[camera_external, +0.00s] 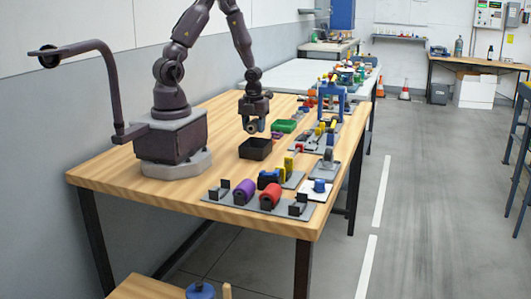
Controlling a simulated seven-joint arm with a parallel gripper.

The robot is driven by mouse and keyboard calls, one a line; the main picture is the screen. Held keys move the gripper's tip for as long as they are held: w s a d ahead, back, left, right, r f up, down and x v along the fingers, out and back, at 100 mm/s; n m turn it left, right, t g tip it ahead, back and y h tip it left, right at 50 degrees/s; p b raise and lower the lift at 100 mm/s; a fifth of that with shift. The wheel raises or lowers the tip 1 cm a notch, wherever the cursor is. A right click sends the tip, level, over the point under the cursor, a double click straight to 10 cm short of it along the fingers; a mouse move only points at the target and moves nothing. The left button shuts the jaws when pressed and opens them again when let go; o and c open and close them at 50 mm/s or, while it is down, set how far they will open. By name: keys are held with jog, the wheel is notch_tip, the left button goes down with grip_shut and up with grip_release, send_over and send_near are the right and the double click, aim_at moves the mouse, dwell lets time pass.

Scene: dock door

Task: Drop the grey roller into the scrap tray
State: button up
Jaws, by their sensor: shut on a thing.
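My gripper (254,124) points down above the wooden bench and is shut on the grey roller (251,128), a small cylinder with its round end facing the camera. The fingers hide part of the roller. An open black tray (256,154), which looks like the scrap tray, sits on the bench just below the gripper in the picture. The roller appears above the tray's back edge, apart from it. I cannot tell exactly how far over the tray it is, and the tray's floor is dark.
A purple roller (245,191) and a red roller (270,195) lie on a grey rack at the bench's front. Fixtures and tools line the right edge. The bench (170,192) is bare left of the rack.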

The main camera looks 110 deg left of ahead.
jog(key=shift+f, duration=2.75)
jog(key=o, duration=1.1)
notch_tip(320, 180, up, 13)
